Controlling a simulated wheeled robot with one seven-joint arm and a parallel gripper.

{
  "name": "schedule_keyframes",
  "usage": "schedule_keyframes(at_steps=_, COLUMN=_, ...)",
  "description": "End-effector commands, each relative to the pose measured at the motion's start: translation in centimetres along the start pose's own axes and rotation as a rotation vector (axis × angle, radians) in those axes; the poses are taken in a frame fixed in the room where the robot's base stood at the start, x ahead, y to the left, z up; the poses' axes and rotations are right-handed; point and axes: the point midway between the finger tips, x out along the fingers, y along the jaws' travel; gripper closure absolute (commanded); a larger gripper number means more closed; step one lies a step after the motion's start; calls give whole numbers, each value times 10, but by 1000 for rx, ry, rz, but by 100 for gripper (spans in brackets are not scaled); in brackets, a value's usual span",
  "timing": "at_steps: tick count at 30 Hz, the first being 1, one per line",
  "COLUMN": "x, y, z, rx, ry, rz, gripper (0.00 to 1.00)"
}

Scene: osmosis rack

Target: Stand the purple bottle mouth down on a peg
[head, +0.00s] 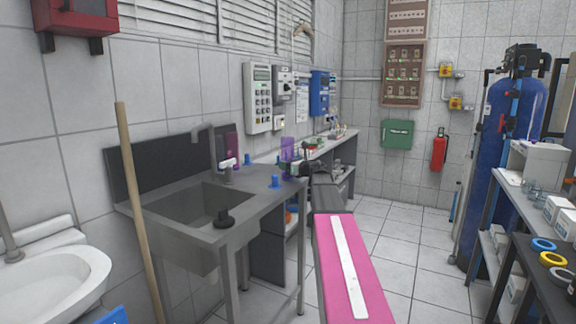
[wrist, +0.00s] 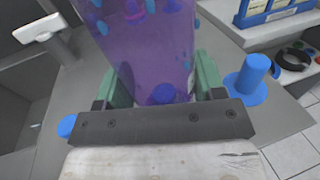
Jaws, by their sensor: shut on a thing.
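My gripper (wrist: 163,88) is shut on the purple bottle (wrist: 150,45), with one green finger on each side of it in the wrist view. The bottle is see-through and shows blue shapes through its wall. In the head view the purple bottle (head: 287,148) is held over the right end of the steel sink counter. I cannot tell which end its mouth is at, or whether it touches a peg. A blue peg (wrist: 252,78) on a round base stands right of the bottle in the wrist view. Another blue peg (wrist: 67,126) shows at the left.
A sink basin (head: 205,208) with a tap (head: 212,140) lies left of the bottle. A blue peg (head: 275,182) stands near the counter's front edge, another (head: 247,160) farther back. A darker purple item (head: 231,146) stands by the tap. A wooden pole (head: 138,210) leans in front.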

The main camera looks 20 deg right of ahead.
Motion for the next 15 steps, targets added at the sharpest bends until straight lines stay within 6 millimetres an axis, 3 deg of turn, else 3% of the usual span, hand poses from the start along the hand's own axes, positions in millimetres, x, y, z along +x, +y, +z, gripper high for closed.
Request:
schedule_keyframes(at_steps=12, x=0, y=0, z=-2, rx=0, ry=0, rz=0, gripper=64)
schedule_keyframes(at_steps=13, x=0, y=0, z=-2, rx=0, ry=0, rz=0, gripper=27)
schedule_keyframes(at_steps=15, x=0, y=0, z=-2, rx=0, ry=0, rz=0, gripper=7)
